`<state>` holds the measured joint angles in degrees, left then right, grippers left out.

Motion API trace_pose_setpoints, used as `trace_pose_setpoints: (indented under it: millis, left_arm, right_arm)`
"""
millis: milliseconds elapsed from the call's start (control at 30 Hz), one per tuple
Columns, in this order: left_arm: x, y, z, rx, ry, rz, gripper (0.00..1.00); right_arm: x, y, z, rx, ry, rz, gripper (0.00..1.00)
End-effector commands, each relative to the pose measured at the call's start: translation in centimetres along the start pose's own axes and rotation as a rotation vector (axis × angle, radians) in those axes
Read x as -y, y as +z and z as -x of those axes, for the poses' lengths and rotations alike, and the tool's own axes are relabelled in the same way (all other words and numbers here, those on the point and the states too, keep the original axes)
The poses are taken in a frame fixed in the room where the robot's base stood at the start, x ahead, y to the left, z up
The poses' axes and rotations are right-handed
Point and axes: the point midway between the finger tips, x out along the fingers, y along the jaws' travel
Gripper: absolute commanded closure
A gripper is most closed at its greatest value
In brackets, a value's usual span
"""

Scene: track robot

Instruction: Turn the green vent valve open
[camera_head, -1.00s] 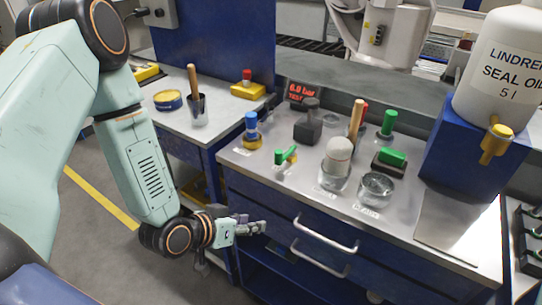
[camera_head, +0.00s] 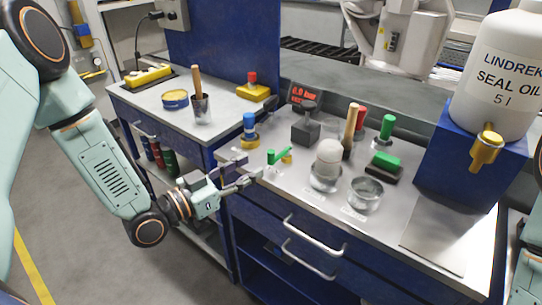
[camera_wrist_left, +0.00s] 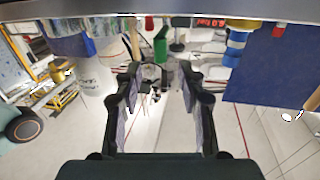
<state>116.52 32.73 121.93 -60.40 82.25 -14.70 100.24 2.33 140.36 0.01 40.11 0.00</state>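The green vent valve (camera_head: 278,156) is a small green handle on a low fitting near the left front edge of the metal bench top. My left gripper (camera_head: 246,171) is just left of the valve at the bench edge, its fingers pointing towards it. In the left wrist view the gripper (camera_wrist_left: 160,85) is open, with nothing held between its fingers. A green handle, which looks like the valve (camera_wrist_left: 161,46), shows ahead of the gap between the fingertips, apart from them. My right gripper is out of view.
A blue-topped yellow valve (camera_head: 249,130) stands behind the green valve. A white-domed jar (camera_head: 327,163), a glass dish (camera_head: 366,193) and a dark block (camera_head: 306,128) stand to the right. A pressure display (camera_head: 305,93) is at the back. Drawer handles (camera_head: 315,235) project below the bench edge.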

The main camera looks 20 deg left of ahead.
Motion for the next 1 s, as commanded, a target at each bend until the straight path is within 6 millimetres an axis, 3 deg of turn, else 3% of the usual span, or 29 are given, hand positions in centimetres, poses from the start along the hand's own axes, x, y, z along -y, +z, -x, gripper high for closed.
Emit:
trace_pose_setpoints:
  millis: [600,1000]
  left_arm:
    - [-0.2,0.1,-6.9,0.004,0.001,-0.003,0.6]
    - [-0.2,0.1,-7.7,0.003,-0.003,0.0,0.6]
  right_arm:
    - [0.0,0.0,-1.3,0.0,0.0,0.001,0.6]
    - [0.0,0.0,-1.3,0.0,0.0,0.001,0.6]
